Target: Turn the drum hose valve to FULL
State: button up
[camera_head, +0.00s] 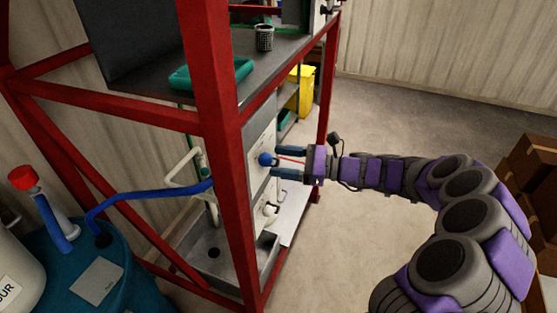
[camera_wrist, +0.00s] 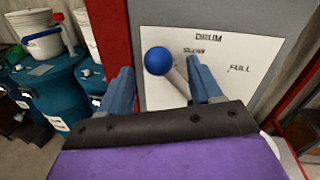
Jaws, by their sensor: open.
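The drum hose valve has a blue ball knob (camera_head: 265,159) on a pale lever, mounted on a white panel inside the red frame. The wrist view shows the knob (camera_wrist: 158,61) to the left of the word SLOW, with FULL farther right. The white label plate (camera_wrist: 225,55) is headed DRUM. My gripper (camera_head: 275,162) is open with its blue fingers pointing at the panel. In the wrist view, the knob and lever show between the two fingers of my gripper (camera_wrist: 162,78). Contact with either finger cannot be made out. The lever's lower end is hidden by my gripper.
A blue hose (camera_head: 145,196) runs from the teal drum (camera_head: 130,290) to the panel. A red frame post (camera_head: 222,130) stands left of my gripper. A metal sink (camera_head: 215,262) sits below. A green tray (camera_head: 190,80) lies on the shelf above.

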jog(key=shift+w+a, duration=0.1)
jog(key=shift+a, duration=1.35)
jog(key=shift+d, duration=0.7)
jog(key=c, duration=0.3)
jog(key=shift+a, duration=0.15)
grip_shut()
